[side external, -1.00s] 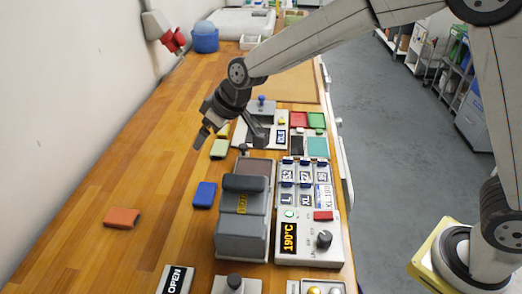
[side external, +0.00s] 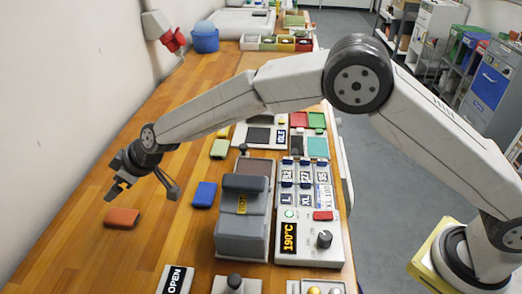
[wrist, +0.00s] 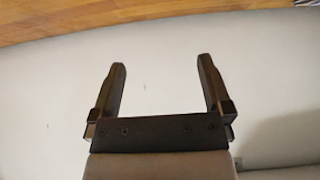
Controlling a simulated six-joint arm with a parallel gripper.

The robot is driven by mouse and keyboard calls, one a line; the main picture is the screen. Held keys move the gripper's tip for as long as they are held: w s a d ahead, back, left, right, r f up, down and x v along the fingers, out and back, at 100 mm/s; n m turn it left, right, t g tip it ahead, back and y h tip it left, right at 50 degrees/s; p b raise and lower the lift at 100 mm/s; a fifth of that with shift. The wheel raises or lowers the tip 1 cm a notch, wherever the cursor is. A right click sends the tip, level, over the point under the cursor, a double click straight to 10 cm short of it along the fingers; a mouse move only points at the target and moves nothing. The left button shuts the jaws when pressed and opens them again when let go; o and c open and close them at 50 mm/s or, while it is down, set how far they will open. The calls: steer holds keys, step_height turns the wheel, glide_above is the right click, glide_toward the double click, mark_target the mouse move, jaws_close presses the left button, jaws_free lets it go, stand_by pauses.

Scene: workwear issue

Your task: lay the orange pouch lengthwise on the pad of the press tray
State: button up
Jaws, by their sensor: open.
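The orange pouch (side external: 122,218) lies flat on the wooden bench at the left in the side view. My gripper (side external: 143,190) is open and empty, just beyond the pouch in the picture and apparently above the bench; the exact gap is unclear. The grey press (side external: 242,230) with a yellow label stands near the bench middle. A brownish pad (side external: 254,169) shows behind its head, seemingly on the press tray; the head hides part of it. In the wrist view my open fingers (wrist: 162,68) frame only pale wall; the pouch is not seen there.
A blue pouch (side external: 204,194) and a green pouch (side external: 219,148) lie left of the press. A control box (side external: 307,250) reading 190°C stands right of it. An OPEN plate (side external: 175,280) is at the front. Bench around the orange pouch is clear.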

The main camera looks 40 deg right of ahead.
glide_toward(113, 214)
steer(key=shift+w+a+f, duration=0.2)
steer(key=shift+w+f, duration=0.05)
steer(key=shift+f, duration=0.1)
steer(key=shift+f, duration=0.1)
steer(key=shift+x, duration=1.25)
steer(key=shift+a, duration=0.1)
steer(key=shift+x, duration=2.5)
steer(key=c, duration=1.3)
